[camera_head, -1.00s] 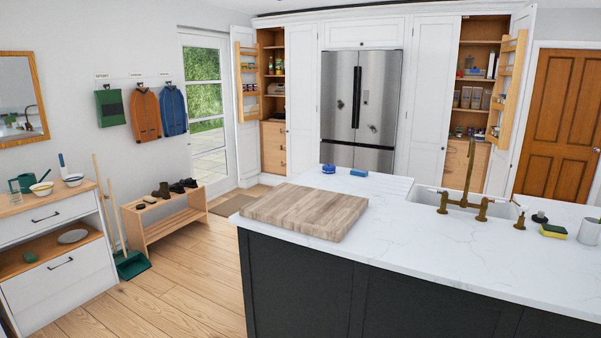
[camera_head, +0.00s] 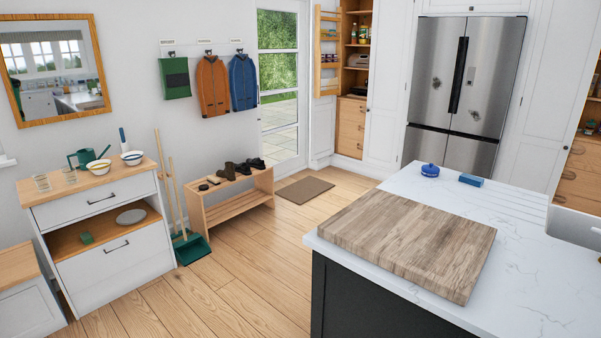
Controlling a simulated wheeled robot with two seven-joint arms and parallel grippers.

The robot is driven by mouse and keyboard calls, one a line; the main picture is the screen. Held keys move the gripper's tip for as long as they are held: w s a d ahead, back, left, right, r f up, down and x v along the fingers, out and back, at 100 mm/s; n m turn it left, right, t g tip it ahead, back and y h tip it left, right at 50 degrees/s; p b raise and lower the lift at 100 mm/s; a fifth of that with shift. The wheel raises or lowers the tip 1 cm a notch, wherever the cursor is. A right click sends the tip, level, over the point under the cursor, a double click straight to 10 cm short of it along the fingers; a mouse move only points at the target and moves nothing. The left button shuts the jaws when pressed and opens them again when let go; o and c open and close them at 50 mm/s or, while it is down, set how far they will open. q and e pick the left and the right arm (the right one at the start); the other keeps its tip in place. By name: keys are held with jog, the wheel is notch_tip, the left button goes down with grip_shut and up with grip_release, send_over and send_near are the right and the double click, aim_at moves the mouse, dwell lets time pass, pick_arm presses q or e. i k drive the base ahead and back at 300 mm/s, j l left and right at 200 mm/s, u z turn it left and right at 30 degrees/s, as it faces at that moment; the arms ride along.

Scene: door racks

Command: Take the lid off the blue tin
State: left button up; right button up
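A small round blue object (camera_head: 430,170), which looks like the blue tin, sits on the far left part of the white island worktop (camera_head: 535,270). It is low and has a small raised bit on top; at this size I cannot make out a separate lid. A blue rectangular block (camera_head: 471,180) lies just to its right, apart from it. Neither of my grippers is in view.
A thick wooden board (camera_head: 410,238) covers the island's near left corner. Clear floor (camera_head: 250,270) lies left of the island. A shoe bench (camera_head: 235,200), a white cabinet (camera_head: 105,240) and a green dustpan (camera_head: 190,246) stand along the left wall. The fridge (camera_head: 465,95) is behind.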

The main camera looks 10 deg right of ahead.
aim_at(430, 168)
jog(key=i+j+u, duration=0.1)
jog(key=i+u, duration=0.25)
jog(key=i, duration=0.25)
jog(key=i+u, duration=0.4)
jog(key=i, duration=0.25)
jog(key=i+l+u, duration=0.35)
jog(key=i, duration=0.2)
jog(key=i+z, duration=0.25)
jog(key=i, duration=0.3)
jog(key=i+j+z, duration=0.25)
jog(key=i, duration=0.25)
jog(key=i+j+z, duration=0.3)
jog(key=i, duration=0.25)
jog(key=i+l+z, duration=0.2)
jog(key=z, duration=0.25)
jog(key=i+l+z, duration=0.1)
jog(key=i+z, duration=0.75)
jog(key=i+j+z, duration=0.1)
jog(key=z, duration=0.35)
jog(key=i, duration=0.1)
